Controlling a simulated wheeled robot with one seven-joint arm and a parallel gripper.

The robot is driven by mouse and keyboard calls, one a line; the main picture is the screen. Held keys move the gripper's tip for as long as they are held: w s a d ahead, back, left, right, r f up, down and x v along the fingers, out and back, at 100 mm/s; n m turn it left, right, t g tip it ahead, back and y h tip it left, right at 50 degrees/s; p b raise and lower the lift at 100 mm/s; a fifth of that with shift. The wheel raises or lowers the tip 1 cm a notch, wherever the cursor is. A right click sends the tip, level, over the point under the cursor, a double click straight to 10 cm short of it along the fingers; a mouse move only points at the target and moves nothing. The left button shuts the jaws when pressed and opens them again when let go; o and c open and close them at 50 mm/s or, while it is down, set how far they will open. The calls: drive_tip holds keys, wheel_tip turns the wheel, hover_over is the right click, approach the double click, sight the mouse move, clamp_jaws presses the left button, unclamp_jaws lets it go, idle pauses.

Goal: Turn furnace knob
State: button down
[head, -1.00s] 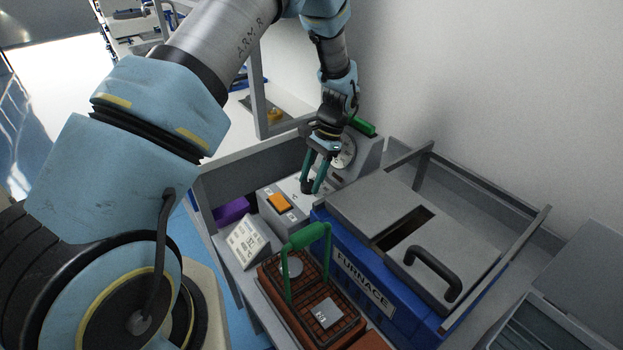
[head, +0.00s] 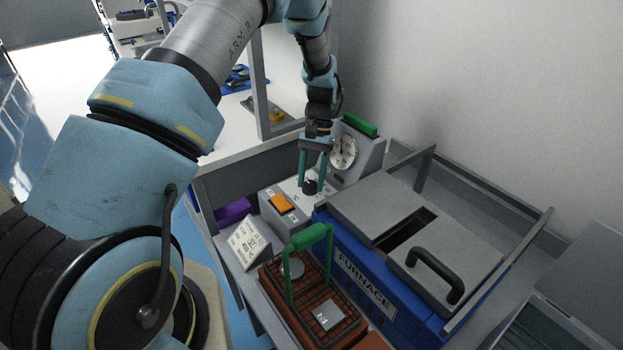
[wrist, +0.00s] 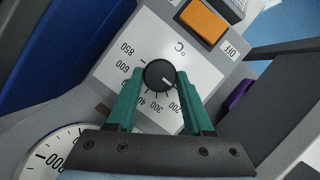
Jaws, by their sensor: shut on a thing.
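The round black furnace knob (head: 310,187) sits on the light control panel beside the blue furnace (head: 362,278). The wrist view shows the knob (wrist: 160,74) on a dial plate with °C and temperature numbers. Its white mark points to the lower right of that view, near the 200 end. My gripper (head: 313,182) reaches down from above with its green fingers on either side of the knob. The wrist view shows my gripper (wrist: 160,82) shut on the knob, the fingertips at its sides.
An orange switch (head: 281,203) is left of the knob, by an OFF label. A round gauge (head: 342,151) stands behind it. A green-handled brick-coloured carrier (head: 291,316) stands in front. The furnace lid has a black handle (head: 435,274). A wall is behind.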

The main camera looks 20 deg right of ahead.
idle(0.3)
drive_tip(key=shift+c, duration=1.4)
unclamp_jaws()
drive_tip(key=b+v, duration=0.2)
drive_tip(key=v, duration=0.8)
drive_tip(key=shift+w+r, duration=0.2)
drive_tip(key=shift+r, duration=0.15)
drive_tip(key=shift+d, duration=0.1)
